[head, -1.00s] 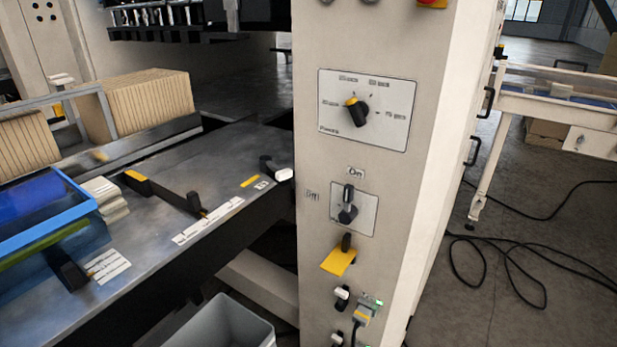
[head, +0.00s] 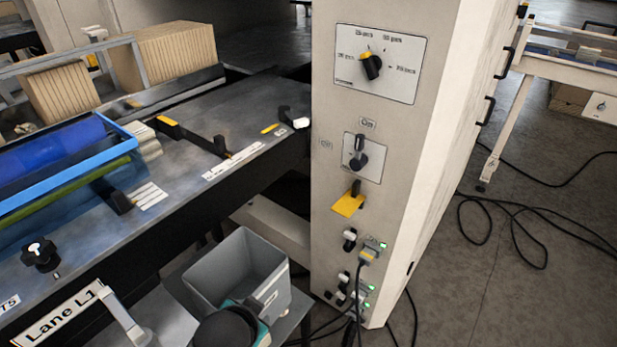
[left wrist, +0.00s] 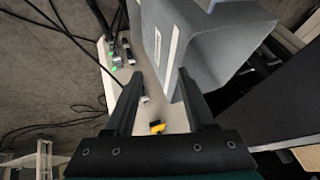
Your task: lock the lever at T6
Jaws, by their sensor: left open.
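No T6 label can be read in these views. In the head view, a T5 tag (head: 9,303) lies at the bottom left beside a black knob (head: 41,254). A black lever (head: 219,145) stands on the bench, and a white-ended lever (head: 293,119) sits near the column. On the column, a black switch lever (head: 359,152) points up toward "On". My left gripper (left wrist: 160,73) is open and empty in the left wrist view, facing the column's lower part and the grey bin (left wrist: 185,45). My right gripper is out of view.
The grey bin (head: 236,275) stands beside the cream column (head: 440,130). Cabled plugs (head: 367,255) with green lights sit low on the column. A "Lane L1" sign (head: 62,314) marks the bench's front edge. Black cables (head: 500,213) lie on the floor at right.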

